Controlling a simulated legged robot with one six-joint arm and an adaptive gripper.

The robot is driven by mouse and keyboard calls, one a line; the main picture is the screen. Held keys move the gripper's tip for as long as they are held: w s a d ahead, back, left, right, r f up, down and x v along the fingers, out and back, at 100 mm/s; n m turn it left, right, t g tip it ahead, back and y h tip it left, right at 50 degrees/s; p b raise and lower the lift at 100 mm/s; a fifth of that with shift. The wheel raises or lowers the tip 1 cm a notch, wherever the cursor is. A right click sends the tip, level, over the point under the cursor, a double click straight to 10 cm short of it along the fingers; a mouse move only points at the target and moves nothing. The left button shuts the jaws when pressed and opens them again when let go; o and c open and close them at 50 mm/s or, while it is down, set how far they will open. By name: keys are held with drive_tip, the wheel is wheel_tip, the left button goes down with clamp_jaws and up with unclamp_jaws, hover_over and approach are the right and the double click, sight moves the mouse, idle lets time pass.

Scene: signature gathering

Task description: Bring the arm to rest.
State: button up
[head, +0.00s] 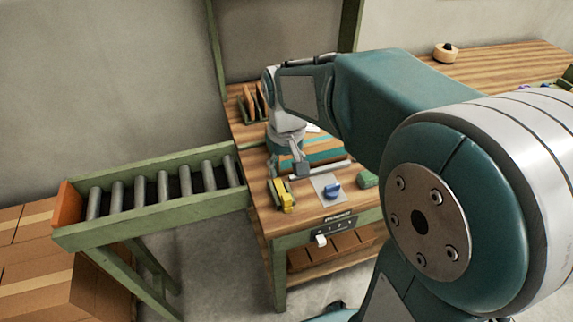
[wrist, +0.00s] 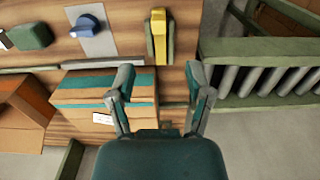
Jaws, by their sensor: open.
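My arm reaches in from the right in the head view, with its elbow raised and its wrist bent down over the wooden workbench (head: 256,215). My gripper (head: 301,168) hangs above the bench, with the far part of the bench behind it. In the wrist view my gripper (wrist: 160,74) has its two fingers spread, with nothing between them. A box with teal stripes (wrist: 75,98) and a white label lies beneath the left finger. The height of the fingers above it is hard to tell.
A yellow tool (head: 283,195), a blue-handled item (head: 333,190) on a grey plate and a green block (head: 368,180) lie along the bench's front. A roller conveyor (head: 150,232) adjoins the bench at left. Cardboard boxes (head: 35,270) stand at far left.

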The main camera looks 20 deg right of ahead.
drive_tip(key=shift+r, duration=0.1)
idle(0.4)
drive_tip(key=s+r+t, duration=0.2)
drive_tip(key=s+r, duration=0.1)
drive_tip(key=s, duration=0.4)
drive_tip(key=s+r+t, duration=0.3)
drive_tip(key=s, duration=0.4)
drive_tip(key=shift+s+t, duration=0.15)
drive_tip(key=shift+t, duration=0.15)
